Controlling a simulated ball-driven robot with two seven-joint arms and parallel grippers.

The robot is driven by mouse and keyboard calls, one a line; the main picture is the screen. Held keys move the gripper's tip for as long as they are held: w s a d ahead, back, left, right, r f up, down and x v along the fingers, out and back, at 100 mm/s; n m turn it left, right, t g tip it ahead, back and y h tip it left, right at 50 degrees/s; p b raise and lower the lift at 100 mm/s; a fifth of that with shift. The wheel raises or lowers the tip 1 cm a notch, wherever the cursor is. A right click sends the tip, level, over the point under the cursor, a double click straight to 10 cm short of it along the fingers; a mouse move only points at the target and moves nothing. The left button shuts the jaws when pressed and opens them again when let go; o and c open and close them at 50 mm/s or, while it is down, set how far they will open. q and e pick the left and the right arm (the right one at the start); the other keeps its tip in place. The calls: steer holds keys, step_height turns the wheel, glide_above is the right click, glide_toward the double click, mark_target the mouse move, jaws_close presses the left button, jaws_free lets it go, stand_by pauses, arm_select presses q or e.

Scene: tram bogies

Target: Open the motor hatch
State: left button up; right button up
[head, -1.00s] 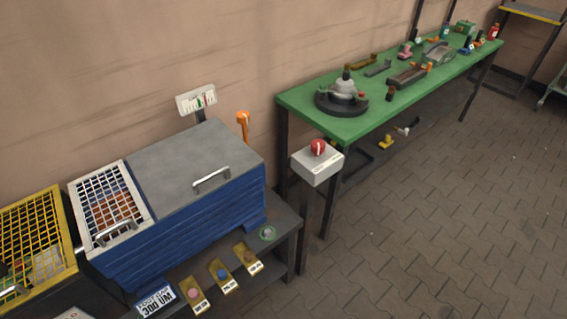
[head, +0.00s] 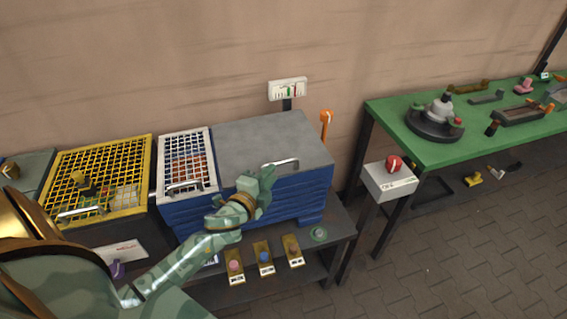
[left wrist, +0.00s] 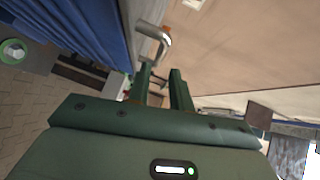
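A blue ribbed housing (head: 290,196) stands on a dark bench against the wall. A flat grey lid (head: 262,140) with a silver bar handle (head: 281,164) covers its larger part. A white-framed mesh cover (head: 188,144) with its own handle lies on its left part. Both covers lie closed. My left gripper (head: 264,174) is at the front edge of the grey lid, by the left end of its handle. In the left wrist view the fingers (left wrist: 160,80) are apart with nothing between them, and the handle (left wrist: 152,38) shows beyond their tips. My right gripper is out of view.
A yellow mesh cover (head: 98,178) lies left of the housing. An orange lever (head: 326,123) and a small gauge panel (head: 287,89) stand behind it. A red-knobbed box (head: 388,180) and a green table (head: 440,148) are at right. Several coloured buttons line the bench front.

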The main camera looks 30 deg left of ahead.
mark_target(280, 164)
arm_select(q)
steer(key=w, duration=0.4)
steer(key=w+f+b, duration=0.1)
steer(key=w, duration=0.2)
steer(key=shift+w+a, duration=0.1)
steer(key=shift+a, duration=0.2)
jaws_close()
